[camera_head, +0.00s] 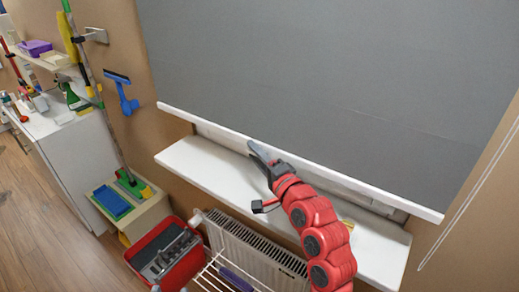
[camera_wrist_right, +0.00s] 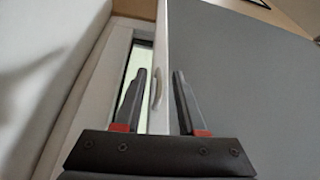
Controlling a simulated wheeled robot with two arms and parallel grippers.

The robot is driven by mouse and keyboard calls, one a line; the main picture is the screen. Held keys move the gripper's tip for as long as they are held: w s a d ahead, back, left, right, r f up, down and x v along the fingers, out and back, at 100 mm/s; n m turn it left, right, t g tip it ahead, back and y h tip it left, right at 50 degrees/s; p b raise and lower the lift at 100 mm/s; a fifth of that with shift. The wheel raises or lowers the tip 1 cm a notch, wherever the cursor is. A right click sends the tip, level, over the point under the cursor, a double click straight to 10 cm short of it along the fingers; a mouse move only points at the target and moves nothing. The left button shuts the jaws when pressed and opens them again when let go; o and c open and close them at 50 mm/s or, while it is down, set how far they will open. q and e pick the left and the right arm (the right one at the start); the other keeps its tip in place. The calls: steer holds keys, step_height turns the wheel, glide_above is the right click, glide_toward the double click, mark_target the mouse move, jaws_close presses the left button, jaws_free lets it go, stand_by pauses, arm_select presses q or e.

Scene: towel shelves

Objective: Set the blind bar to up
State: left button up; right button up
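The grey blind (camera_head: 320,80) hangs over the window, pulled most of the way down. The white blind bar (camera_head: 372,182) runs along its lower edge, just above the white sill. My right gripper (camera_head: 258,152) is at the bar, left of its middle. In the right wrist view the bar (camera_wrist_right: 161,45) lies between the two open fingers of my right gripper (camera_wrist_right: 161,75), with a small curved handle (camera_wrist_right: 156,88) on it. Gaps show between fingers and bar. My left gripper is not in view.
A white window sill (camera_head: 205,165) juts out below the bar, with a white radiator (camera_head: 245,245) under it. A red crate (camera_head: 165,255) stands at the lower left. A white cabinet (camera_head: 70,150) and wall-hung cleaning tools are further left. A cord (camera_head: 470,200) hangs at the right.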

steer(key=shift+w, duration=0.25)
jaws_close()
stand_by(1.4)
